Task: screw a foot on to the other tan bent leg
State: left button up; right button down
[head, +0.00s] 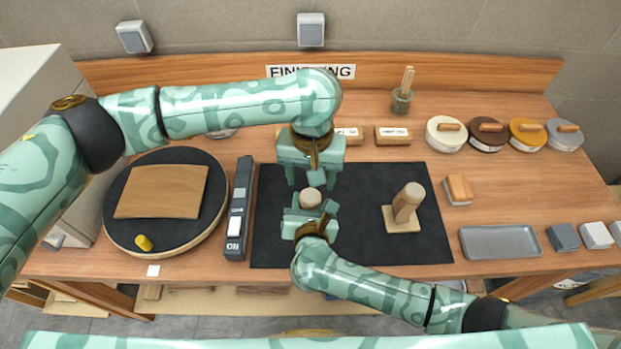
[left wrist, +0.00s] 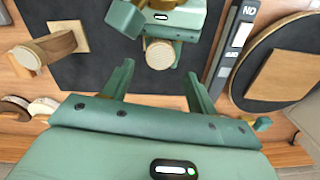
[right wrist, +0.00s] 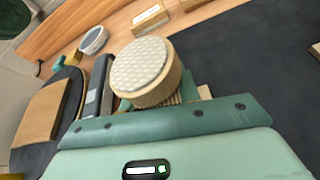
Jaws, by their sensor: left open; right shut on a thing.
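My right gripper (head: 310,212) is shut on a tan bent leg, largely hidden by the jaws. A round foot (head: 311,197) with a pale textured top and wooden rim sits at the leg's upper end; it fills the middle of the right wrist view (right wrist: 140,70). I cannot tell how tightly it is screwed on. My left gripper (head: 312,178) is open and empty just above and behind the foot, which shows beyond its fingers in the left wrist view (left wrist: 159,54). A second tan bent leg (head: 405,205) stands on the mat to the right, on a square plate, its round end up.
The black mat (head: 280,240) is clear around the legs. A dark control strip (head: 239,210) and round turntable (head: 140,245) with a wooden sheet lie left. A grey tray (head: 500,242), small blocks and a wooden-topped block (head: 458,190) are right. Several lidded tins line the back.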

aim_at(311, 197)
pick_arm(q)
notch_tip(311, 197, up, 2)
jog(key=shift+r+n, duration=0.1)
jog(key=shift+n, duration=0.9)
jog(key=shift+f, duration=4.1)
jog(key=c, duration=1)
jog(key=m, duration=0.3)
